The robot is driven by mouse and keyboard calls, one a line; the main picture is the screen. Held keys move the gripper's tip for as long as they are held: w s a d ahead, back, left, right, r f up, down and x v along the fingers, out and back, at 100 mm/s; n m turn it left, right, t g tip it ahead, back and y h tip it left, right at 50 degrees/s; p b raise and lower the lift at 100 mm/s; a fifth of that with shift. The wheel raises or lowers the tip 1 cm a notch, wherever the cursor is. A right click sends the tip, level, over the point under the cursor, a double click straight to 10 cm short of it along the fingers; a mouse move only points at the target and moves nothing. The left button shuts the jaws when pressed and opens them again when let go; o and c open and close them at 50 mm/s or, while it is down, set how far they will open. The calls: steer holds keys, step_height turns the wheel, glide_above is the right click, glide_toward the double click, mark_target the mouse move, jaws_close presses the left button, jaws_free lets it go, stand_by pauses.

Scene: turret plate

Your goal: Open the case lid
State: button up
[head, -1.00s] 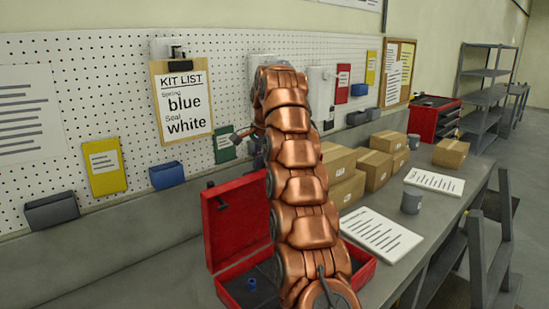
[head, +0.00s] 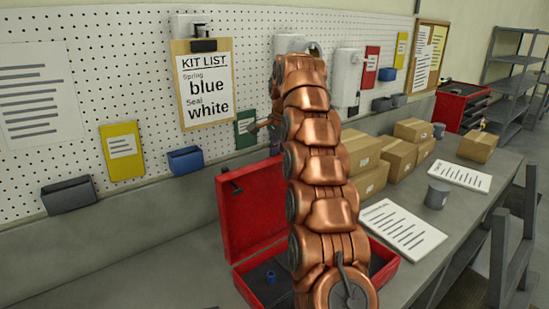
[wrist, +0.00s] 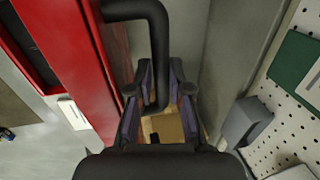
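The red case stands on the bench in the head view, with its base (head: 386,270) partly behind my arm. Its lid (head: 250,212) stands up roughly vertical at the back left, so the case is open. In the wrist view a red panel of the case (wrist: 75,60) runs down the left, with a bent black handle (wrist: 158,45) beside it. My gripper (wrist: 160,92) has its two fingers apart, with the handle bar passing between them. I cannot tell whether either finger touches it.
A small blue part (head: 270,277) sits inside the case base. Cardboard boxes (head: 397,157), a paper sheet (head: 403,229) and a grey cup (head: 437,194) lie to the right. The pegboard (head: 110,75) with bins and a kit list (head: 206,85) stands close behind. The bench at left is clear.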

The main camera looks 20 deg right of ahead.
steer(key=shift+o, duration=0.9)
steer(key=shift+d+r, duration=0.15)
steer(key=shift+r, duration=0.1)
steer(key=shift+o, duration=1.2)
steer(key=shift+a+f, duration=0.1)
steer(key=shift+a, duration=0.1)
